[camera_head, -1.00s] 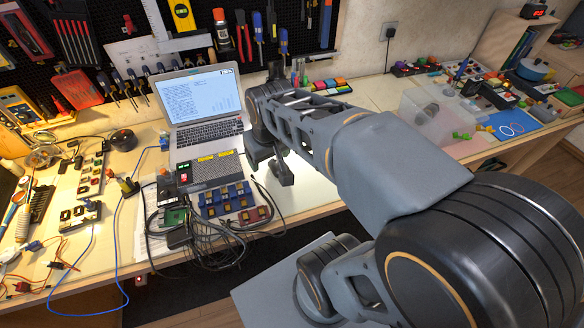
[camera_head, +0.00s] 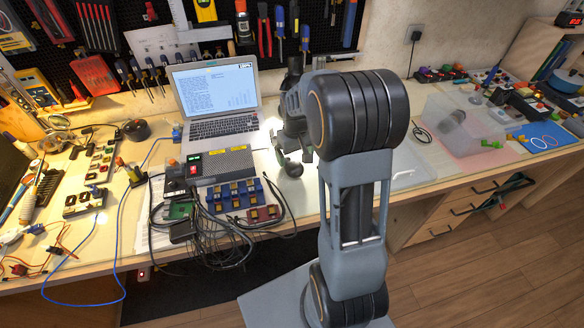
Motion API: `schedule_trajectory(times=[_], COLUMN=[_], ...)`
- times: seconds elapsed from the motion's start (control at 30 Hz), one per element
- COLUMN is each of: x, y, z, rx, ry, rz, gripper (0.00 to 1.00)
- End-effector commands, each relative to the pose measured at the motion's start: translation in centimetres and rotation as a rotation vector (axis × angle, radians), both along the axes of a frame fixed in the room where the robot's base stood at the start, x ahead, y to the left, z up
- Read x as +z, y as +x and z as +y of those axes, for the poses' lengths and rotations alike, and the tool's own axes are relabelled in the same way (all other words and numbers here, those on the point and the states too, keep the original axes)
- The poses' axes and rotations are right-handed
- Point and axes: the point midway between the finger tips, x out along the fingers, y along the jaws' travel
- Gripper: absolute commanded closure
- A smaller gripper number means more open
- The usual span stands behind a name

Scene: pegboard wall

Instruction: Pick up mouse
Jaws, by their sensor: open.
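I cannot make out a mouse in this view; part of the bench behind my arm is hidden. My gripper (camera_head: 291,163) is over the bench, just right of the laptop (camera_head: 215,102) and beyond the blue switch block. It points down, and its fingers look apart with nothing visible between them. My arm's upper links stand in front of the bench right of the gripper and cover that stretch.
A grey box with a red switch (camera_head: 215,165), a blue switch block (camera_head: 232,193) and tangled black cables (camera_head: 215,235) crowd the bench left of my gripper. A clear plastic bin (camera_head: 455,125) stands at right. A pegboard with tools (camera_head: 120,35) is behind.

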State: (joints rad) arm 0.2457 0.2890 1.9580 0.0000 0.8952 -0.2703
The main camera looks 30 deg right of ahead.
Motion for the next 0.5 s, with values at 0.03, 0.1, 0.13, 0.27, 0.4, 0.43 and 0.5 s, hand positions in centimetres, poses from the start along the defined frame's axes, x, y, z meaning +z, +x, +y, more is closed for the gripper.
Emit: schedule_trajectory(times=[0.03,0.1,0.13,0.27,0.4,0.43,0.5], x=[-0.5,-0.9,-1.0,-1.8,-3.7,-4.1,-5.0], y=[0.0,0.0,0.0,-0.1,-0.1,-0.1,-0.1], z=[0.0,0.0,0.0,0.1,0.2,0.2,0.2], rx=[0.000,0.000,0.000,0.000,0.000,0.000,0.000], ry=[0.001,0.000,0.000,0.001,0.001,0.001,0.001], rz=[0.002,0.000,0.000,0.002,0.003,0.004,0.003], gripper=[0.06,0.06,0.06,0.06,0.06,0.06,0.06])
